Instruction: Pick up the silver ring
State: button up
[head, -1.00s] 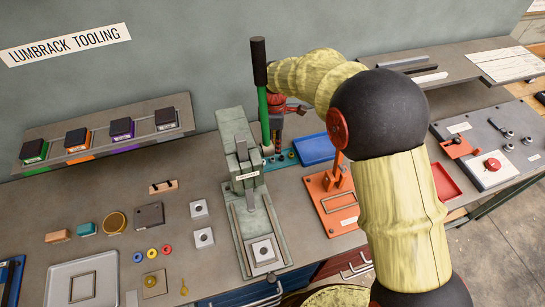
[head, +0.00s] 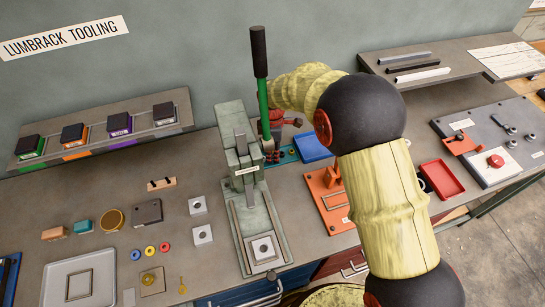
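I cannot pick out a silver ring for certain. Small round parts sit on a teal strip (head: 285,160) behind the green press (head: 256,225), too small to identify. A pale round piece (head: 421,184) shows partly beside my arm, near the red tray; I cannot tell if it is a ring. Blue (head: 136,254), yellow (head: 150,250) and red (head: 164,246) rings lie on the bench at the left. My gripper (head: 271,153) points down behind the press lever, over the left part of the teal strip. The lever and press partly hide its fingers, so its opening and any contact are unclear.
The press's tall lever (head: 260,80) stands directly before my wrist. A blue tray (head: 312,146), an orange fixture (head: 328,195) and a red tray (head: 441,179) lie to the right. A raised shelf (head: 105,140) with several dark-topped blocks runs along the back left.

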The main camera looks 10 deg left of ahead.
jog(key=shift+c, duration=1)
jog(key=c, duration=0.4)
grip_shut()
